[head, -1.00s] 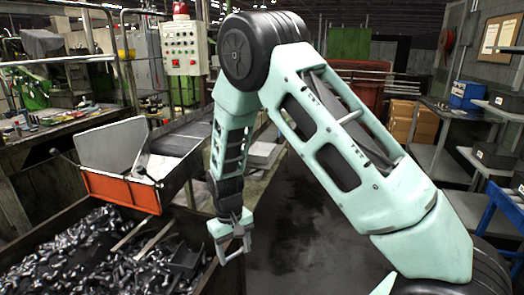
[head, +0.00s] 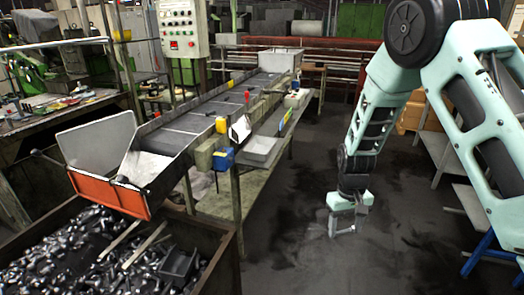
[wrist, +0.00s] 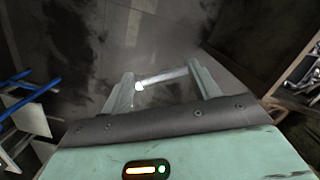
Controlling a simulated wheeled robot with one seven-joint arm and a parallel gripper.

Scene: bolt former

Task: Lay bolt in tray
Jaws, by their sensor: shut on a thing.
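My gripper (head: 345,222) hangs low over the dark floor, right of the bench. In the wrist view my gripper (wrist: 165,85) is shut on a bolt (wrist: 165,79), a thin grey metal piece lying crosswise between the two fingers, with a bright spot at its left end. The bolt is small and hard to make out in the head view. A shallow light-grey tray (head: 261,157) sits on the near right edge of the bench, left of and above my gripper in the picture. No bolt can be made out in it.
A large bin (head: 90,245) of loose bolts stands at lower left, under an orange-fronted chute (head: 110,194). The bench (head: 236,185) carries a long belt, a blue box (head: 223,159) and small items. Dark open floor (head: 295,240) lies between bench and gripper. Shelves stand at right.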

